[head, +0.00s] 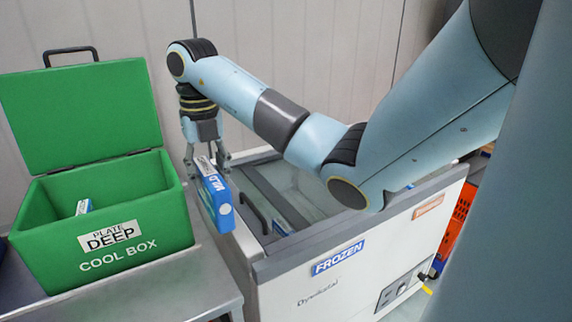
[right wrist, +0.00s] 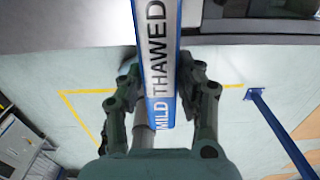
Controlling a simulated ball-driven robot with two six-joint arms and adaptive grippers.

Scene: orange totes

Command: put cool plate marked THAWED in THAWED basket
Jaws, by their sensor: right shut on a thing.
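My right gripper (head: 207,160) is shut on a blue and white cool plate (head: 217,200), held upright with its lower part hanging free. In the head view MILD reads on its edge. The right wrist view shows the same plate (right wrist: 160,70) between the fingers, with the words MILD THAWED along it. The plate hangs between the green cool box and the white freezer, near the freezer's left rim. My left gripper is not in view. No basket with a readable THAWED label shows.
The green cool box (head: 168,215), labelled PLATE DEEP, stands open on a metal table (head: 205,285) with a blue and white item (head: 83,206) inside. The chest freezer (head: 320,290) is marked FROZEN. An orange tote (head: 457,220) shows partly behind its right end.

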